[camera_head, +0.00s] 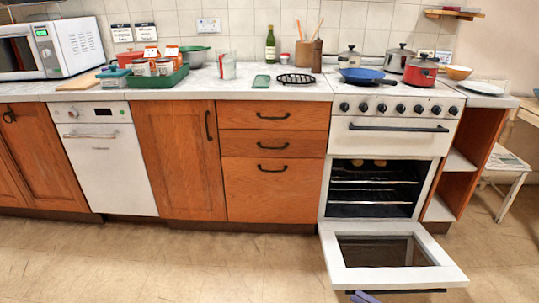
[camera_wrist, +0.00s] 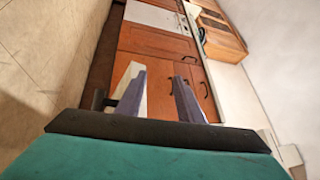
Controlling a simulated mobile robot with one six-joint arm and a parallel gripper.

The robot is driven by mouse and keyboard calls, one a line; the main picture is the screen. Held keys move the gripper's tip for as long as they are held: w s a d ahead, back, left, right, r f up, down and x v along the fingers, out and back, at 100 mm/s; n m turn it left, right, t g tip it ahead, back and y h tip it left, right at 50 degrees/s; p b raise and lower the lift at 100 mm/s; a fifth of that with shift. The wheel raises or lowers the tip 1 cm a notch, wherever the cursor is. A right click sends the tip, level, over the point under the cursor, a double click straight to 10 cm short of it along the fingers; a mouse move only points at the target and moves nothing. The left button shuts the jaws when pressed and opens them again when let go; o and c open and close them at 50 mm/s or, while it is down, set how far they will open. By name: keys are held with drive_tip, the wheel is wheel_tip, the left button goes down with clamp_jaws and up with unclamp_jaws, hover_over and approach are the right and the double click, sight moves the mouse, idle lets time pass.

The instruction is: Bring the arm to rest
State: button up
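My gripper (camera_wrist: 158,80) is open in the wrist view, its two grey-purple fingers apart with nothing between them. In the head view only a small purple finger part (camera_head: 364,297) shows at the bottom edge, close to the open oven door's dark handle. The oven door (camera_head: 350,276) is folded down flat in front of the white cooker (camera_head: 390,138). In the wrist view a pale slab with a dark piece shows beside the left finger; I cannot tell whether it is the door or whether it touches. Most of my arm is out of view.
Wooden cabinets and drawers (camera_head: 273,175) and a white dishwasher (camera_head: 105,160) line the wall, all shut. A blue pan (camera_head: 365,76) and a red pot (camera_head: 420,70) stand on the cooker. The worktop (camera_head: 225,88) holds several items. The floor (camera_head: 180,262) at left is clear.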

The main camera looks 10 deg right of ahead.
drive_tip(key=w+a+r+n+g+y+p, duration=0.1)
drive_tip(key=a+r+n+g+p, duration=0.2)
drive_tip(key=a, duration=0.7)
drive_tip(key=w+a+r+n+g+y+p, duration=0.1)
drive_tip(key=a+r+g+y+p, duration=0.25)
drive_tip(key=a, duration=0.65)
drive_tip(key=s+a+r+n+g+h+p, duration=0.1)
drive_tip(key=s+a+r+g+h+p, duration=0.15)
drive_tip(key=a+g+p, duration=0.4)
drive_tip(key=s+a+r+n+g+h+p, duration=0.1)
drive_tip(key=s+a+n+g, duration=0.2)
drive_tip(key=a, duration=0.7)
drive_tip(key=s+a+r+n+g+h+p, duration=0.1)
drive_tip(key=s+a+r+g+h+p, duration=0.2)
drive_tip(key=s, duration=0.4)
drive_tip(key=s+a+g+h+p, duration=0.2)
drive_tip(key=s+a+h+p, duration=0.15)
drive_tip(key=s, duration=0.35)
drive_tip(key=s+d+m+t+h+p, duration=0.1)
drive_tip(key=s+d+h, duration=0.2)
drive_tip(key=d+h, duration=0.6)
drive_tip(key=d+f, duration=0.1)
drive_tip(key=d, duration=0.2)
drive_tip(key=shift+s+d, duration=0.3)
